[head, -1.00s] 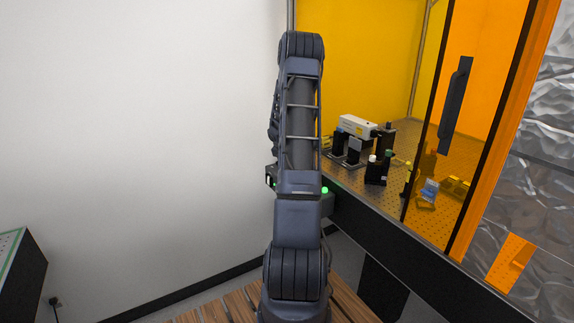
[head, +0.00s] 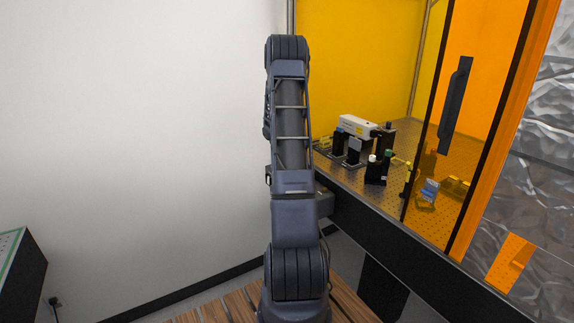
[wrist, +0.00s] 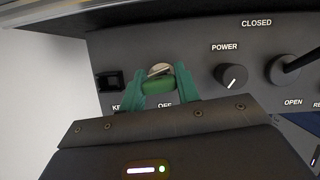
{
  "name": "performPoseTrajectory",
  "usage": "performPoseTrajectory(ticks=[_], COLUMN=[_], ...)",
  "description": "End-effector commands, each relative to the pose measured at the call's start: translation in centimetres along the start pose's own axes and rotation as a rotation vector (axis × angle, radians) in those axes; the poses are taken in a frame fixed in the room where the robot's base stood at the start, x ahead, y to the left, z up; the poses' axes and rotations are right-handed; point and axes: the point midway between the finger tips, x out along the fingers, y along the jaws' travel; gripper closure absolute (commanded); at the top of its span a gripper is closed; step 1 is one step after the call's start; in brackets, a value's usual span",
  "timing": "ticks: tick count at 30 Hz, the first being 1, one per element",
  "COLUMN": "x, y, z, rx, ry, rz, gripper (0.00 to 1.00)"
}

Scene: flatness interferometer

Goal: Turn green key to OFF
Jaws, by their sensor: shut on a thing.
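The green key (wrist: 158,86) sits in a round metal lock on a dark control panel (wrist: 200,72) in the wrist view. My gripper (wrist: 159,87) has its two green fingers on either side of the key head and is shut on it. An "OFF" label shows just below the key, partly covered by my gripper. The key head lies roughly level across the panel, slightly tilted. In the head view my own arm hides the key and gripper.
A POWER knob (wrist: 231,77) and a larger black lever knob (wrist: 285,68) with CLOSED and OPEN labels are right of the key. A square socket (wrist: 109,81) is at left. In the head view, optical parts (head: 354,150) stand inside the orange enclosure.

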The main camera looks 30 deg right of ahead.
Motion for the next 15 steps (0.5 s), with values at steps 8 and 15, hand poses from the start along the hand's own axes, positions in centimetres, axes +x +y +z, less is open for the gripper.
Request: performPoseTrajectory(ticks=[8, 15], x=[0.19, 0.29], y=[-0.07, -0.04], z=[-0.2, -0.25], rx=[0.009, 0.173], ry=[0.003, 0.003], rz=[-0.007, -0.076], gripper=[0.89, 0.89])
